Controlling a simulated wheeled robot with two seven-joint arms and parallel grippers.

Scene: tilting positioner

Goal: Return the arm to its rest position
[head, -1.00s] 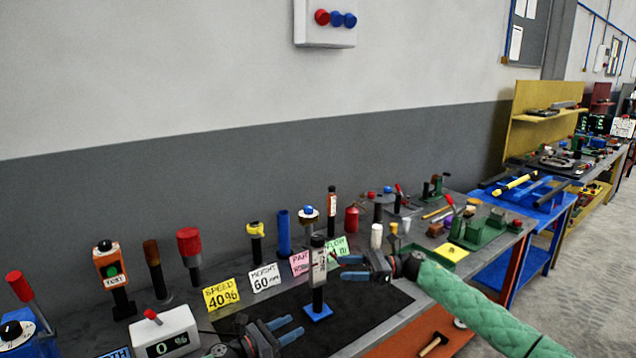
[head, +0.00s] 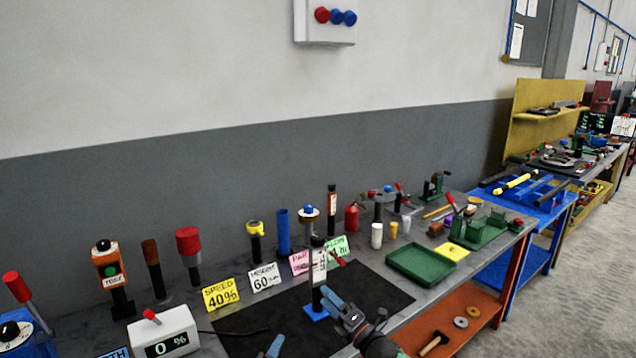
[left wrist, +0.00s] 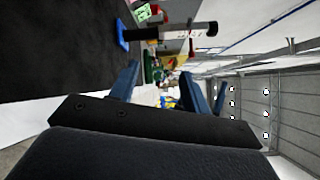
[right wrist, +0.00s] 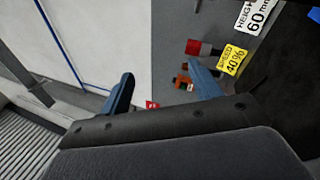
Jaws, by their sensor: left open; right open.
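My left gripper (head: 274,345) shows at the bottom of the head view, mostly cut off. In the left wrist view its blue fingers (left wrist: 176,84) stand apart with nothing between them. My right gripper (head: 332,302) is in front of a dark post (head: 318,262) with a blue foot and a small red lever, standing on the black mat (head: 375,290). I cannot tell whether they touch. In the right wrist view its fingers (right wrist: 163,78) are spread and empty. The post also shows sideways in the left wrist view (left wrist: 175,32).
Behind the mat stand a yellow SPEED card (head: 221,295), a HEIGHT card (head: 264,277) and several knobbed posts. A display box (head: 165,333) is at left. A green tray (head: 421,264) lies right of the mat. An orange shelf (head: 460,322) is below the bench.

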